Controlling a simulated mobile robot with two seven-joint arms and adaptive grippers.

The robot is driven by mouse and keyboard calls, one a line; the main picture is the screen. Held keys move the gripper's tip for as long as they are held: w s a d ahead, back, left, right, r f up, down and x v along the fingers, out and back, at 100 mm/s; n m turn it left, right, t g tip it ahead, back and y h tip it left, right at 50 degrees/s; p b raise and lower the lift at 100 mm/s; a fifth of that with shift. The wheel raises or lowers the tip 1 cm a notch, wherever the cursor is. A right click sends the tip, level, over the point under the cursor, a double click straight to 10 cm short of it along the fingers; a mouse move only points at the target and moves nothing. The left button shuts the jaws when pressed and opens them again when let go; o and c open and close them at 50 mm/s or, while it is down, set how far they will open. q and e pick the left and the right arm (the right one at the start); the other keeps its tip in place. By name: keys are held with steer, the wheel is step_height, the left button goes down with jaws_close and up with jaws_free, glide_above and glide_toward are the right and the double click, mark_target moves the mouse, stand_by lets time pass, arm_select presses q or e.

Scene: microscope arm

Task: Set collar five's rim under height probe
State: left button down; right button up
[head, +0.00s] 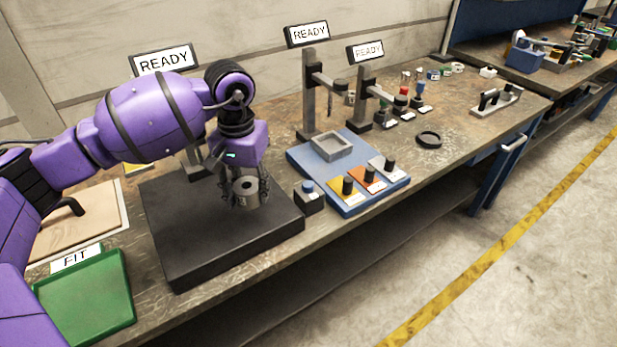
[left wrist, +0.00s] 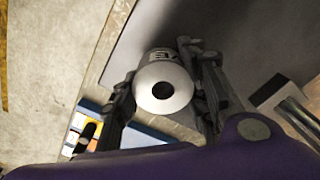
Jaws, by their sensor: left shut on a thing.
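A grey metal collar (head: 246,190) with a dark centre hole is held in my left gripper (head: 245,192), over the black plate (head: 175,240). In the left wrist view the collar (left wrist: 163,88) sits between both fingers of my left gripper (left wrist: 165,90), its round face toward the camera. A marking on its side is partly visible, but I cannot read the number. A grey post (head: 194,162) stands at the back of the black plate, largely hidden behind my arm; a READY sign (head: 164,60) shows above it. I cannot see a probe tip there. My right gripper is not in view.
Farther right are a blue fixture (head: 300,158) with a grey square tray, coloured tags and two gauge stands. A green FIT tray (head: 88,300) and a tan board (head: 85,222) lie left.

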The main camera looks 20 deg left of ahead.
mark_target(252, 211)
arm_select(q)
steer(key=shift+w+a+f, duration=0.2)
steer(key=shift+f, duration=0.1)
steer(key=shift+w+a+f, duration=0.1)
steer(key=shift+f, duration=0.8)
steer(key=shift+w+a+f, duration=0.1)
steer(key=shift+f, duration=0.75)
steer(key=shift+f, duration=0.2)
steer(key=c, duration=1)
jaws_free()
steer(key=shift+c, duration=0.2)
steer(key=shift+r, duration=0.1)
